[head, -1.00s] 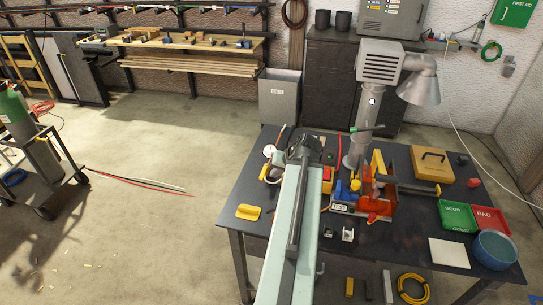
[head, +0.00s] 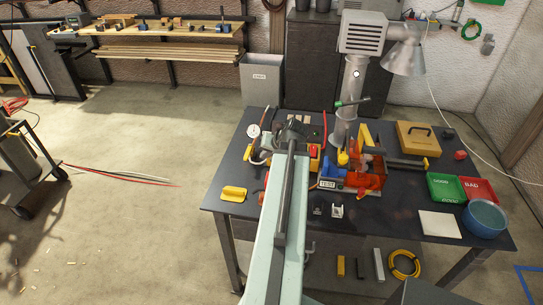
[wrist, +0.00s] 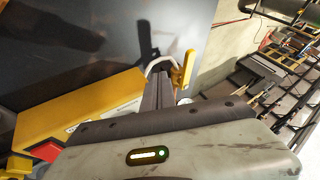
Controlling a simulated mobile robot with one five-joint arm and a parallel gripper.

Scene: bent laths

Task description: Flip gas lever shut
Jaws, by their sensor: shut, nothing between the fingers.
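In the wrist view a yellow lever (wrist: 182,72) stands just right of my fingertips, beside a white curved hose (wrist: 160,64). My gripper (wrist: 158,78) is shut and empty, its fingers close to the lever. I cannot tell whether they touch it. In the head view my gripper (head: 292,128) is over the back left of the table, near a round white gauge (head: 254,131).
The dark table (head: 385,225) holds a yellow box with a red button (head: 314,153), an orange and blue fixture (head: 360,175), green (head: 445,187) and red (head: 479,190) trays and a blue bowl (head: 485,218). A yellow block (head: 233,194) lies at the left. The floor left is open.

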